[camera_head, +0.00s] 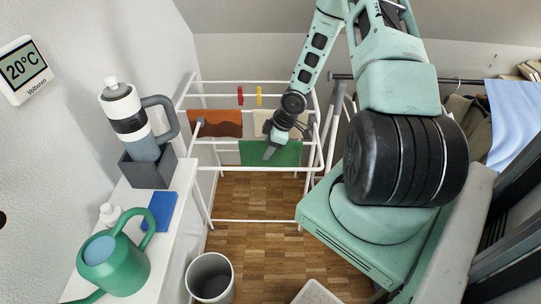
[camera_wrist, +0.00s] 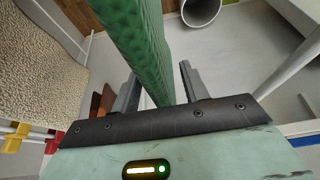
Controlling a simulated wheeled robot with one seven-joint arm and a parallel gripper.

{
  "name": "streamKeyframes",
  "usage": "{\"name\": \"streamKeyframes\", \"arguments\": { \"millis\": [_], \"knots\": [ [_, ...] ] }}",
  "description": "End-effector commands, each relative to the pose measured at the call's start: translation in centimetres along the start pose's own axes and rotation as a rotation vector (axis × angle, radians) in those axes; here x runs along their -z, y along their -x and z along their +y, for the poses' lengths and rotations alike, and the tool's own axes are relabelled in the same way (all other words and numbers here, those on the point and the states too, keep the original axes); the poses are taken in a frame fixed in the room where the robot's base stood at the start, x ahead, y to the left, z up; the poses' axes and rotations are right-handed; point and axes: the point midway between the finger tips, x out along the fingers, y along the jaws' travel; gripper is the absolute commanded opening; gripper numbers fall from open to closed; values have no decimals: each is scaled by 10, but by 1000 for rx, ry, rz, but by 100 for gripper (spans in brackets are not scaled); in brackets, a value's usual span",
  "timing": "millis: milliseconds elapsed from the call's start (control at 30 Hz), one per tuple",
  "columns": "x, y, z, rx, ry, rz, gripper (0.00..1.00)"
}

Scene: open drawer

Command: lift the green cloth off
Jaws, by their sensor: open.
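The green cloth (camera_head: 284,154) hangs over a front bar of the white drying rack (camera_head: 262,221) in the head view. In the wrist view the green cloth (camera_wrist: 146,45) runs down between the two fingers of my gripper (camera_wrist: 158,88). The fingers stand apart on either side of it, with a gap visible on the right side. Whether a finger touches the cloth, I cannot tell.
An orange-brown cloth (camera_head: 215,123) and a beige cloth (camera_head: 288,119) hang on the rack close by. A red peg (camera_head: 240,96) and a yellow peg (camera_head: 259,96) sit on the back bar. A grey bin (camera_head: 210,278) stands on the floor below. A shelf with a green watering can (camera_head: 113,262) is left.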

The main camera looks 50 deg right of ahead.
Motion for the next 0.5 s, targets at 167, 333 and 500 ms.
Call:
{"name": "streamKeyframes", "arguments": {
  "millis": [167, 333, 500],
  "knots": [
    [0, 0, 0, 0, -1, 0, 42],
    [0, 0, 0, 0, -1, 0, 0],
    [0, 1, 0, -1, -1, 0, 0]
  ]
}}
